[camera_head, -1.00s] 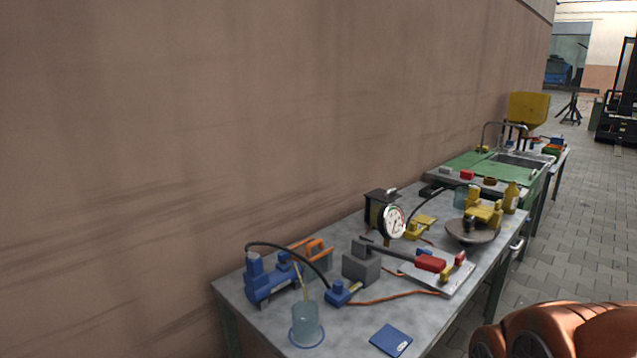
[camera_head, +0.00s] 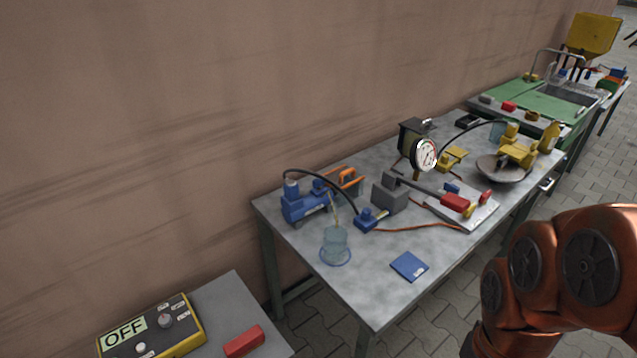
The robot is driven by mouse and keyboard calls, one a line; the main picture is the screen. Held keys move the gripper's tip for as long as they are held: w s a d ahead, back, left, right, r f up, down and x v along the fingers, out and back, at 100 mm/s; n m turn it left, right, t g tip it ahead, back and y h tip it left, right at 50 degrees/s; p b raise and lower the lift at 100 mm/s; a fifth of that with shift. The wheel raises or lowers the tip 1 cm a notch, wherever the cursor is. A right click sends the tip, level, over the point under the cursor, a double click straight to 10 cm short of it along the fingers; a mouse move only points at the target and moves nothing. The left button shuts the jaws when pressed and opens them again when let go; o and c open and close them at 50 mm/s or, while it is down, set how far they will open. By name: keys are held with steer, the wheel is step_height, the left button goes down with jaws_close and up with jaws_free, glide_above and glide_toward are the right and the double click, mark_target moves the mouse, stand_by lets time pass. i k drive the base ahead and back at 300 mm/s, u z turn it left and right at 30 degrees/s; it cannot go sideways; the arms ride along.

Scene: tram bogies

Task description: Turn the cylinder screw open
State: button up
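I cannot tell for sure which part is the cylinder screw. A blue cylinder-like device (camera_head: 302,206) stands at the left end of the grey workbench (camera_head: 330,282), with a black hose arching from it to a small blue fitting (camera_head: 368,219). A yellow device (camera_head: 520,152) sits on a round grey plate (camera_head: 500,172) farther along the bench. Orange links of my arm show at the lower right. My gripper is outside the view.
A pressure gauge (camera_head: 424,154), a grey block with a red-gripped lever (camera_head: 455,202), a clear beaker (camera_head: 336,243) and a blue card (camera_head: 409,266) are on the bench. A yellow box reading OFF (camera_head: 150,328) and a red block (camera_head: 244,341) are on a nearer table.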

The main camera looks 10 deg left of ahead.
mark_target(317, 183)
steer(key=u, duration=0.1)
steer(key=i, duration=0.5)
steer(key=u, duration=1.5)
